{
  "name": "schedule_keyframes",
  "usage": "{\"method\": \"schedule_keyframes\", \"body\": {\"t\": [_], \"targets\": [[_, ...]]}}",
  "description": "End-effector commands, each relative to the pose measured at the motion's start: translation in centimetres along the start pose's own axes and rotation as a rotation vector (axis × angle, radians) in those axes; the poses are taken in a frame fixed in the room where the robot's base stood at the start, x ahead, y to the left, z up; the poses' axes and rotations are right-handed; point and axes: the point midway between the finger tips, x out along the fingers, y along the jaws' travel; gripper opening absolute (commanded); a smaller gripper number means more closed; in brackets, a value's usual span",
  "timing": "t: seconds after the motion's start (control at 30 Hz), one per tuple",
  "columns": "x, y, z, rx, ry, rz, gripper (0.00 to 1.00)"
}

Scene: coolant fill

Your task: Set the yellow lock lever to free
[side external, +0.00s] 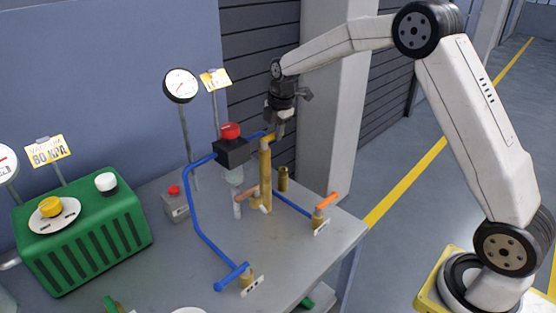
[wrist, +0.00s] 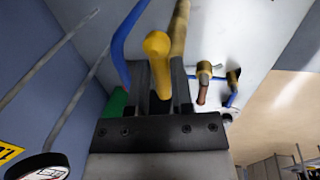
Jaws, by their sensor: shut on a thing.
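The yellow lock lever (side external: 267,137) sits at the top of a brass post (side external: 265,180), beside the black block with the red knob. In the wrist view the lever's rounded yellow end (wrist: 157,45) shows large between my two dark fingers. My gripper (side external: 279,128) points down from above the post and is shut on the lever; its fingers also show in the wrist view (wrist: 161,82). The fingers partly hide the lever, and I cannot read any mark of its setting.
A black block (side external: 232,152) with a red knob (side external: 230,131) adjoins the post on the left. Blue pipe (side external: 191,195), an orange handle (side external: 328,200) and a blue handle (side external: 232,274) are on the grey bench. A green machine (side external: 85,235) stands left. A gauge (side external: 181,85) rises behind.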

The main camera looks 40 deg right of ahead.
Motion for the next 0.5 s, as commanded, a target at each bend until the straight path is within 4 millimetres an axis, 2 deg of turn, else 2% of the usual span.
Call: {"method": "schedule_keyframes", "body": {"t": [0.43,0.47,0.5], "targets": [[-0.2,0.24,-0.06,-0.014,0.002,0.007,0.0],[-0.21,0.25,-0.06,-0.014,0.002,0.007,0.37],[-0.2,0.25,-0.06,-0.014,0.002,0.007,0.5]]}}
